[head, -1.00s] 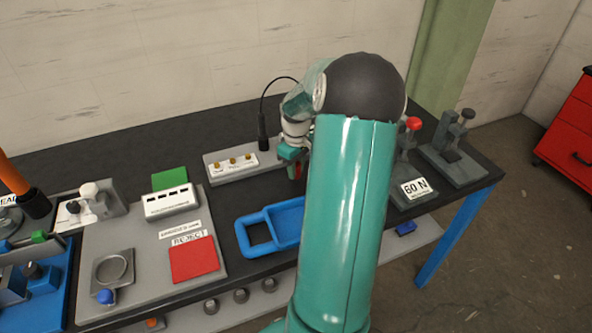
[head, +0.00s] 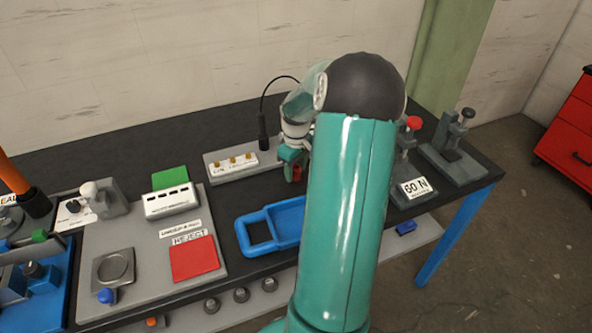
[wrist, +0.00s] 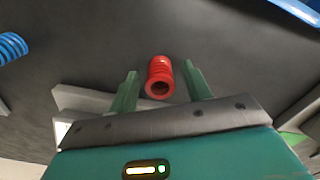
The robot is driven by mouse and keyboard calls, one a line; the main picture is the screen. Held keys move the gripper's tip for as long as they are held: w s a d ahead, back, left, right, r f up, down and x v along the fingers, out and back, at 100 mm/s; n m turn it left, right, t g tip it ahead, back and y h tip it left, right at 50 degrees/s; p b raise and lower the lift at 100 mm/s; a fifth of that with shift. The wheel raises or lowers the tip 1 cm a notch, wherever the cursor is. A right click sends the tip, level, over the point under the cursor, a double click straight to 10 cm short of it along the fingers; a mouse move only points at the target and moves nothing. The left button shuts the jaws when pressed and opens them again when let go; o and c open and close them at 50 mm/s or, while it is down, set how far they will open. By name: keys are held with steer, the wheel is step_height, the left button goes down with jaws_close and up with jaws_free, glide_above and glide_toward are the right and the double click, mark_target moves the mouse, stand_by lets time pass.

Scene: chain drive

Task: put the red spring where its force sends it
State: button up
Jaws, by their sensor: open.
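The red spring (wrist: 159,78) shows in the wrist view between the two green fingers of my gripper (wrist: 160,68), with its open end facing the camera. My gripper is open, with a gap showing on both sides of the spring. In the head view my gripper (head: 293,168) is over the bench behind the blue tray, partly hidden by my arm, and a bit of red shows at its fingers. The press marked 60 N (head: 414,187) stands to the right of my arm. A red pad (head: 194,259) by the REJECT label and a green pad (head: 170,179) lie on the grey board at left.
A blue tray (head: 262,248) lies in front of my gripper. A grey block with brass studs (head: 232,163) is left of it. A second grey press (head: 453,150) stands at far right. A blue spring (wrist: 12,47) shows at the wrist view's left edge.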

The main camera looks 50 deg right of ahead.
mark_target(296, 167)
step_height(296, 167, up, 12)
steer(key=shift+f, duration=0.15)
steer(key=w+a+r+t+h, duration=0.1)
steer(key=a+r, duration=0.3)
steer(key=a, duration=0.8)
steer(key=w+a+r+t+h, duration=0.15)
steer(key=a+r, duration=0.25)
steer(key=a, duration=0.7)
steer(key=s+a+t+y, duration=0.1)
steer(key=s+a, duration=0.4)
steer(key=a, duration=0.4)
steer(key=s+a+t+y, duration=0.1)
steer(key=s+a+t, duration=0.1)
steer(key=s+a, duration=0.3)
steer(key=a, duration=0.4)
steer(key=shift+a+r+n, duration=0.35)
steer(key=shift+r+n, duration=0.05)
steer(key=shift+s+y, duration=0.1)
steer(key=shift+y, duration=0.15)
